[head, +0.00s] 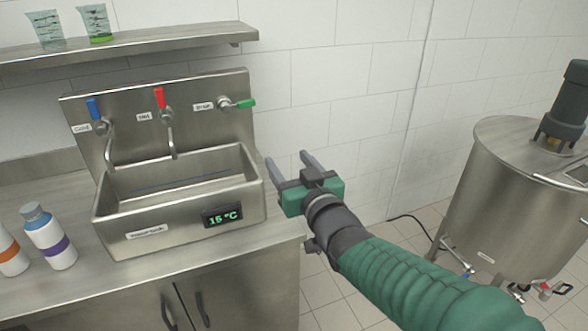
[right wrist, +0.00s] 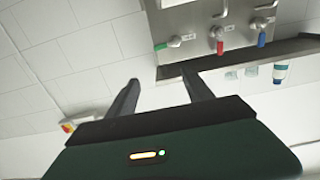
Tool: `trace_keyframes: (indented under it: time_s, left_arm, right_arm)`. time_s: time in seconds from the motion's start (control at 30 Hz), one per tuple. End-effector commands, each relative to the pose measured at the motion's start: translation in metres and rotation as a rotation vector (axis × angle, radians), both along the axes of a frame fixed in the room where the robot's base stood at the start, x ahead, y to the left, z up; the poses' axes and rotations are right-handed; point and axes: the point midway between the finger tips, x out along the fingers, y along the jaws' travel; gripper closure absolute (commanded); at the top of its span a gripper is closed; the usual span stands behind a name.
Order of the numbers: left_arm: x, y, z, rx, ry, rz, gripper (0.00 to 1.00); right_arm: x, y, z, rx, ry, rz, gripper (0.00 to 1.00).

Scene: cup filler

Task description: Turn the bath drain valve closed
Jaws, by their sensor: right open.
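The drain valve has a green handle (head: 246,104) and sits on the right of the steel back panel, beside a label that seems to read Drain. Its handle points sideways to the right. The green handle (right wrist: 161,46) also shows in the right wrist view, where the picture is upside down. My right gripper (head: 288,162) is open and empty, to the right of the bath (head: 240,190), below and apart from the valve. In the right wrist view its two fingers (right wrist: 163,92) are spread with nothing between them. My left gripper is not in view.
Blue (head: 94,108) and red (head: 160,97) tap handles stand upright left of the drain valve. The bath's display reads 15 °C. Bottles (head: 52,241) stand at the counter's left. A shelf (head: 150,42) with beakers hangs above. A steel tank (head: 505,205) stands right.

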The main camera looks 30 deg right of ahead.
Motion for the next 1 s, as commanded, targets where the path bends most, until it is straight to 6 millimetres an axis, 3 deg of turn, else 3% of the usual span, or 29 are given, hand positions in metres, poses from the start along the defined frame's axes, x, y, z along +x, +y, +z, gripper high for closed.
trace_keyframes:
  time_s: [0.03,0.13,0.5,0.6,0.67,0.77,0.9,1.0]
  left_arm:
    - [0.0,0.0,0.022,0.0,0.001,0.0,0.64]
    - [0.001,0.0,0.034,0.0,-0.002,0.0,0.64]
    - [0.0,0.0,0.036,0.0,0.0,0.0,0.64]
    - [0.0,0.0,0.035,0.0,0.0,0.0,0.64]
    - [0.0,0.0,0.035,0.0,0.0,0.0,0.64]
    - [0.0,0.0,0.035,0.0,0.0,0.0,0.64]
    - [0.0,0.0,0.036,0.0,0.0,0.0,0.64]
    - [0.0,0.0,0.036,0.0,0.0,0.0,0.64]
  right_arm:
    - [-0.006,0.001,0.009,0.002,0.006,-0.001,0.4]
    - [-0.016,0.003,0.006,0.002,0.005,-0.001,0.4]
    - [-0.024,0.004,-0.001,0.001,0.002,-0.001,0.4]
    - [-0.022,0.007,-0.011,0.008,0.035,0.002,0.53]
    - [-0.019,0.013,-0.035,0.025,0.116,0.009,0.61]
    - [-0.02,0.03,-0.098,0.064,0.335,0.032,0.74]
    - [-0.047,0.062,-0.187,0.106,0.676,0.075,0.93]
    - [-0.077,0.083,-0.235,0.121,0.892,0.107,1.0]
